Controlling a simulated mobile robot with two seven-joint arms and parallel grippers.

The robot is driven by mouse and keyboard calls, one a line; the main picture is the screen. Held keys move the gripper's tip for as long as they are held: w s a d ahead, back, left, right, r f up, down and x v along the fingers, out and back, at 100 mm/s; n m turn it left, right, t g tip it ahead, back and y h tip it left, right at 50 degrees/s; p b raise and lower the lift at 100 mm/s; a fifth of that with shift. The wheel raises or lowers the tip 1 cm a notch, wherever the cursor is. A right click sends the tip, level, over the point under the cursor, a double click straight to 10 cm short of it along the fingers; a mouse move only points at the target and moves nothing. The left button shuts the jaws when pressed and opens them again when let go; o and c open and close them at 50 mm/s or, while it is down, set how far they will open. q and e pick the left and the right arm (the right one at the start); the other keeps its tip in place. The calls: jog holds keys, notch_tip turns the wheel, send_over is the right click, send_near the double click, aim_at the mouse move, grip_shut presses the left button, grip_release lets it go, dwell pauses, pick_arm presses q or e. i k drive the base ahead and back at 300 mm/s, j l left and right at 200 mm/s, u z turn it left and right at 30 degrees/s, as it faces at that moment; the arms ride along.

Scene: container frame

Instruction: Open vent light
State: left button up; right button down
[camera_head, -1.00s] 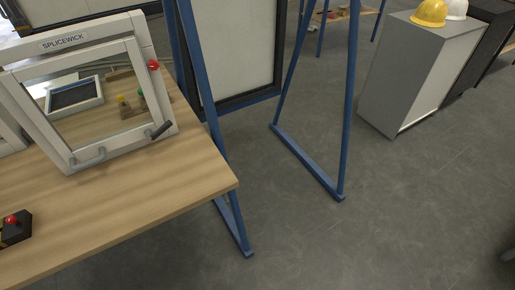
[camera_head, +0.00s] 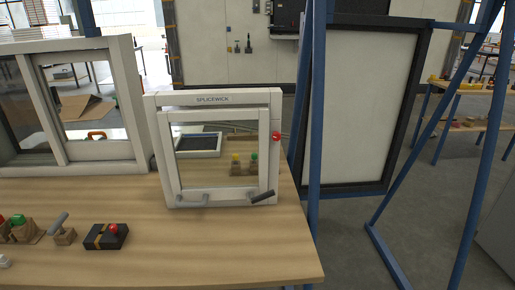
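The vent light is a small white framed window (camera_head: 165,150) labelled SPLICEWICK, standing upright on the wooden table near its right end. Its inner sash sits flush in the outer frame and looks shut. A grey bar handle (camera_head: 192,199) is at the sash's lower left. A dark lever handle (camera_head: 262,196) is at the lower right corner. A red knob (camera_head: 276,136) is on the right side of the frame. Neither of my grippers is in view.
The wooden table (camera_head: 230,250) is bare in front of the window. A larger white window (camera_head: 100,151) stands to its left. A black box with a red button (camera_head: 106,236) and several small knob blocks lie at the left. A blue stand (camera_head: 318,110) with a framed panel (camera_head: 362,105) stands behind at right.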

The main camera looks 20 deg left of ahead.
aim_at(191, 194)
jog(key=k+u, duration=0.1)
jog(key=u, duration=0.4)
jog(key=k+j+u, duration=0.1)
jog(key=u, duration=0.4)
